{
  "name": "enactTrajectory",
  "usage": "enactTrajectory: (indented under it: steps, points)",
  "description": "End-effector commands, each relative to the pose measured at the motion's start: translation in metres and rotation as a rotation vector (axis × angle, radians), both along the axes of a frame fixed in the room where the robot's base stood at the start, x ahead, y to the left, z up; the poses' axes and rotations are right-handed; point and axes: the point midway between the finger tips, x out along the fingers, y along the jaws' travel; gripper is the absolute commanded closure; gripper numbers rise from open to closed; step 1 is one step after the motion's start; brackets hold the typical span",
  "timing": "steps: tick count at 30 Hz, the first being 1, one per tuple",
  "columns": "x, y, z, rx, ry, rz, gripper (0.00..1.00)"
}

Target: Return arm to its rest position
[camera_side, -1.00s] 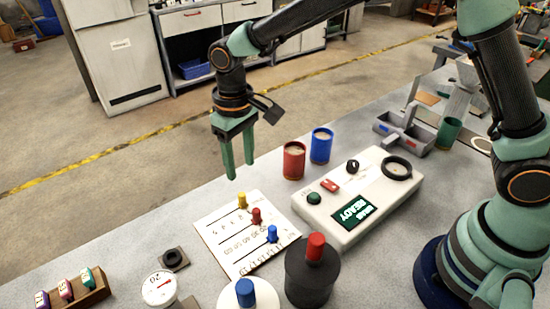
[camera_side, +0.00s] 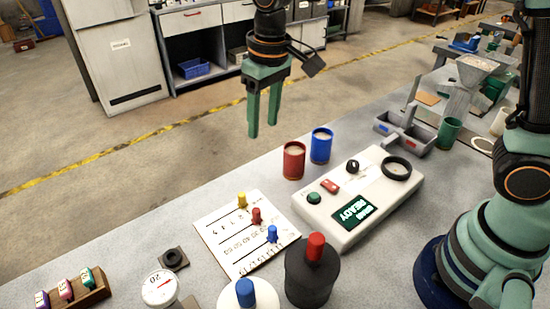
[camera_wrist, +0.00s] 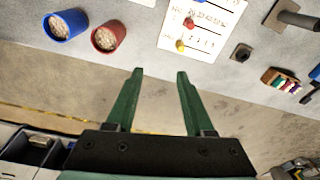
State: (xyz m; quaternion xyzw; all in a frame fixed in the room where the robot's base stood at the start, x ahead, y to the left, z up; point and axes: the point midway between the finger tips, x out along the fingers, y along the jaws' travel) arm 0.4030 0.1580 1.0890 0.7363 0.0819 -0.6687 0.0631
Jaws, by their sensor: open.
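My gripper (camera_side: 264,128) hangs above and beyond the far edge of the grey bench in the side view, its two green fingers pointing down. It is open and holds nothing. In the wrist view the gripper (camera_wrist: 160,72) shows its fingers spread, with only bench edge and floor between and beyond them. A red cup (camera_side: 293,163) and a blue cup (camera_side: 321,148) stand on the bench, below and to the right of the fingers. In the wrist view the red cup (camera_wrist: 107,37) and the blue cup (camera_wrist: 66,25) both hold a pale grainy filling.
A white board (camera_side: 225,232) with coloured pegs lies on the bench. A white machine (camera_side: 345,222) with a screen stands right of it. Two dark-and-white containers with red (camera_side: 316,247) and blue (camera_side: 245,291) tops stand in front. A grey divided tray (camera_side: 405,130) stands behind.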

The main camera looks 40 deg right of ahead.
Motion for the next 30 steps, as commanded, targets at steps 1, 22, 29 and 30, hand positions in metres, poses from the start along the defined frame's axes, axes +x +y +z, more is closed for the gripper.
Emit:
enactTrajectory:
  steps: [1,22,29,30]
  points:
    - [-0.005,-0.016,0.013,0.010,-0.031,-0.019,0.47]
    - [-0.108,-0.150,0.055,0.030,-0.364,-0.193,0.47]
    - [-0.118,-0.158,0.051,0.024,-0.395,-0.208,0.47]
    - [-0.118,-0.158,0.051,0.024,-0.395,-0.208,0.47]
